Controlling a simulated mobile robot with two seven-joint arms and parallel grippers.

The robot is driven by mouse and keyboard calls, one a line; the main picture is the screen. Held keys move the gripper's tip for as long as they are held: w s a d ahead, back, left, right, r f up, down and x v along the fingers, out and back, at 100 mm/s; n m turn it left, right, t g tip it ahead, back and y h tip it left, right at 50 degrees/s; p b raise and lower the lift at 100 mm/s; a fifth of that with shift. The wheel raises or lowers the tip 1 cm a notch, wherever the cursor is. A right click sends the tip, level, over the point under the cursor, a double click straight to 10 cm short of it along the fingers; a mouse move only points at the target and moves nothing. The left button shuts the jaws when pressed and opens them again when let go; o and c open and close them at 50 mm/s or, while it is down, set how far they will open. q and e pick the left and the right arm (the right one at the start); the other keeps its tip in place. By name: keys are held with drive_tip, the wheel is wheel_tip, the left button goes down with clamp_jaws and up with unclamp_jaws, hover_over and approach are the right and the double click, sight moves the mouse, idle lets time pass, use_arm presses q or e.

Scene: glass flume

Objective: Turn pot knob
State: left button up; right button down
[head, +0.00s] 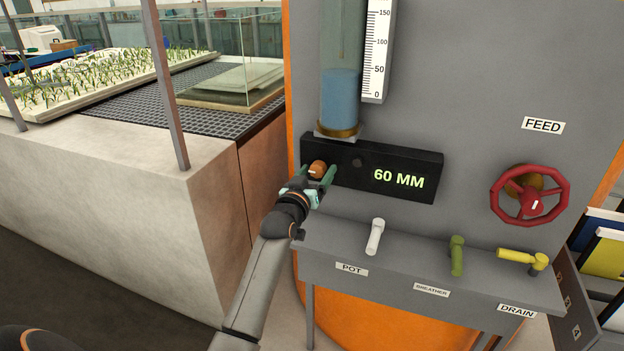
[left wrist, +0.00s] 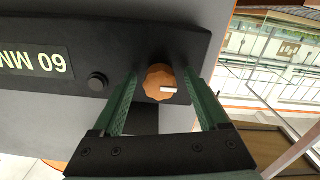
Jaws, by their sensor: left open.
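The small orange-brown knob (head: 317,168) with a white pointer mark sits at the left end of a black panel (head: 385,184) whose green display reads 60 MM. My left gripper (head: 319,176) is open, its green fingers on either side of this knob. In the left wrist view the knob (left wrist: 160,82) stands between the two fingers, with small gaps visible at its sides. A white lever (head: 375,236) stands above the label POT on the grey shelf. My right gripper is not in view.
A small black button (head: 357,162) is right of the knob. A clear tube (head: 341,85) with blue liquid and a white scale (head: 376,50) stand above. A green lever (head: 457,255), a yellow lever (head: 520,257) and a red FEED wheel (head: 530,195) are further right.

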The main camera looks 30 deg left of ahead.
use_arm(q)
drive_tip(key=b+v, duration=0.1)
drive_tip(key=v, duration=1.1)
drive_tip(key=shift+s, duration=0.2)
idle(0.6)
drive_tip(key=s+d+f+m+g+h, duration=0.1)
drive_tip(key=s+d+f+m, duration=0.2)
drive_tip(key=f, duration=0.4)
drive_tip(key=s+d+f+g+h, duration=0.2)
drive_tip(key=d+f, duration=0.2)
drive_tip(key=f, duration=0.3)
drive_tip(key=s+d+f+m+g+h, duration=0.1)
drive_tip(key=s+d+f+m, duration=0.2)
drive_tip(key=f, duration=0.4)
drive_tip(key=s+d+f+g+h, duration=0.1)
drive_tip(key=s+d+f+g, duration=0.1)
drive_tip(key=s+d+f, duration=0.2)
drive_tip(key=s+d+f+m+g+h, duration=0.1)
drive_tip(key=s+d+f+g, duration=0.1)
drive_tip(key=s+d+f, duration=0.3)
drive_tip(key=s+f, duration=0.3)
drive_tip(key=s, duration=0.3)
drive_tip(key=shift+f+h, duration=0.25)
drive_tip(key=shift+h, duration=0.15)
